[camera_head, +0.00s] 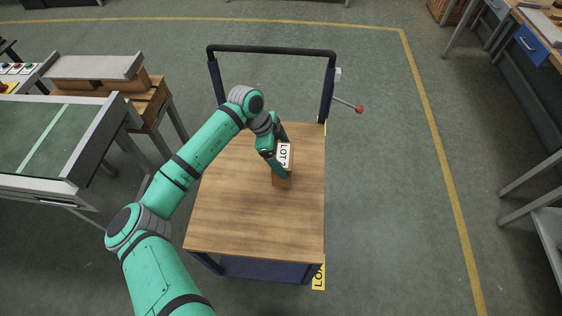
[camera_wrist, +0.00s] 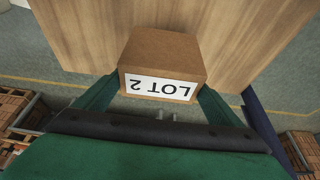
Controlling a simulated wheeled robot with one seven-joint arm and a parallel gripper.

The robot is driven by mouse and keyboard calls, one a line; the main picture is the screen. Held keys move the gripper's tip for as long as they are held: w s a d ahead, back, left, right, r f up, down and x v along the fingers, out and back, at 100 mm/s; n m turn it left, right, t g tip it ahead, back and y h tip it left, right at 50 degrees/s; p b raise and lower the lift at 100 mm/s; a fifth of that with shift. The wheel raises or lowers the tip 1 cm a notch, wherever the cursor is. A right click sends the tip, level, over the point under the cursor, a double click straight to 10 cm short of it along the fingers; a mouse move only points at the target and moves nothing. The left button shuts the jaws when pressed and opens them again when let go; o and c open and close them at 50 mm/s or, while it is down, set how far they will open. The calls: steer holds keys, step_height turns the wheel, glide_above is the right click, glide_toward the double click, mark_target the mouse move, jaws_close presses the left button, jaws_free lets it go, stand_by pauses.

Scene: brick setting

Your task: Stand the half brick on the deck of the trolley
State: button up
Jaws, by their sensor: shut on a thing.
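The half brick (camera_head: 283,177) is a brown block with a white "LOT 2" label. In the wrist view the half brick (camera_wrist: 165,52) sits between the two green fingers, its label facing the camera. My gripper (camera_head: 275,160) is shut on it, and the gripper also shows in the wrist view (camera_wrist: 160,100). The trolley's wooden deck (camera_head: 240,220) lies below; it also shows in the wrist view (camera_wrist: 230,30). The brick is over the deck's right half, toward the handle end. I cannot tell whether its underside touches the deck.
The trolley's black handle (camera_head: 270,49) rises at the far end, with a red-knobbed lever (camera_head: 358,109) at its right. A green-topped conveyor (camera_head: 60,135) stands to the left. Benches stand at the right. The rest of the deck is bare.

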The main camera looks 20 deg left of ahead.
steer(key=f, duration=0.3)
steer(key=shift+s+f, duration=0.2)
steer(key=shift+f, duration=0.05)
steer(key=shift+a+f, duration=0.1)
steer(key=shift+a, duration=0.1)
steer(key=shift+a+f, duration=0.1)
steer(key=shift+f, duration=0.05)
steer(key=o, duration=1.9)
steer(key=v, duration=1.2)
